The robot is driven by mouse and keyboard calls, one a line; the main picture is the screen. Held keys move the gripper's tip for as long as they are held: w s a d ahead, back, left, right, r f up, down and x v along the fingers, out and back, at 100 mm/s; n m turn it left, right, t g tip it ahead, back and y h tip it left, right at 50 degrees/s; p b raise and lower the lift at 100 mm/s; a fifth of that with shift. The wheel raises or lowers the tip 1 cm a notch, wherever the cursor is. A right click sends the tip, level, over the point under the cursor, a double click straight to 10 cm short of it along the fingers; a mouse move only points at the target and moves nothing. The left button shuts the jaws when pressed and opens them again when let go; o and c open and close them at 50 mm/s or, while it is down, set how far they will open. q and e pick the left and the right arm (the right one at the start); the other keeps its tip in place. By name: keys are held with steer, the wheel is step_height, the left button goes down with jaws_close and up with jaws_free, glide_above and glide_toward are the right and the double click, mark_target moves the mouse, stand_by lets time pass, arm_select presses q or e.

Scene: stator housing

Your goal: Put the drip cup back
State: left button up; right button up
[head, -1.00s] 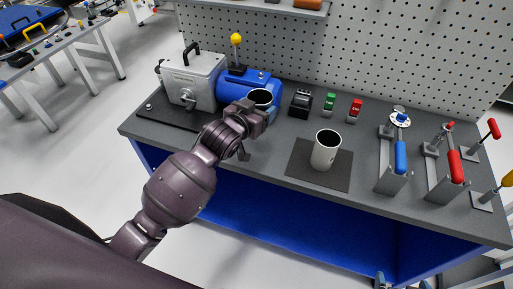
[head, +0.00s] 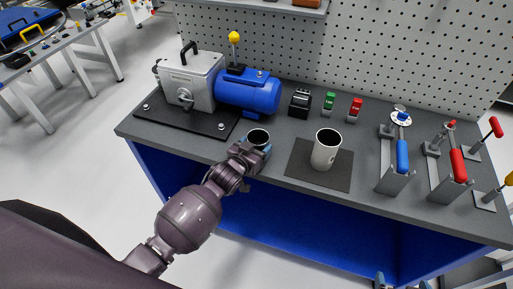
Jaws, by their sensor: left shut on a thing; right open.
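My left gripper (head: 250,156) is shut on a small cup with a dark inside (head: 258,137). The cup is upright above or on the front part of the bench top, and I cannot tell whether it touches. Its lower part is hidden by the gripper. A larger white cup (head: 324,154) stands upright on a dark square mat (head: 337,178) to the right of the held cup. Neither cup is labelled, so I cannot tell by looks which is the drip cup. My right gripper (head: 402,283) shows only its fingertips at the bottom edge, apart and empty.
A blue motor (head: 248,92) with a grey housing (head: 187,82) stands on a dark plate at the back left. A black block (head: 300,103), green and red switches and lever fixtures (head: 402,155) line the right. A pegboard (head: 400,50) closes the back.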

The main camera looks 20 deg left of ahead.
arm_select(q)
steer(key=shift+f, duration=0.35)
steer(key=o, duration=1)
steer(key=shift+s+a+r, duration=0.1)
steer(key=shift+s+r, duration=0.1)
steer(key=shift+s, duration=0.2)
steer(key=v, duration=1.1)
steer(key=shift+s, duration=0.1)
arm_select(e)
steer(key=shift+s, duration=0.45)
arm_select(q)
steer(key=s+a+f+g+y, duration=0.1)
steer(key=s+a+f, duration=0.1)
steer(key=s, duration=0.3)
steer(key=s+a+f+n+g+y, duration=0.1)
steer(key=s+a+f, duration=0.2)
steer(key=s, duration=0.2)
steer(key=s+a+f+g+y, duration=0.1)
steer(key=s+a+f, duration=0.2)
steer(key=s, duration=0.1)
steer(key=shift+s+f+n+y, duration=0.1)
steer(key=shift+s+n+y, duration=0.2)
steer(key=shift+s+y, duration=0.1)
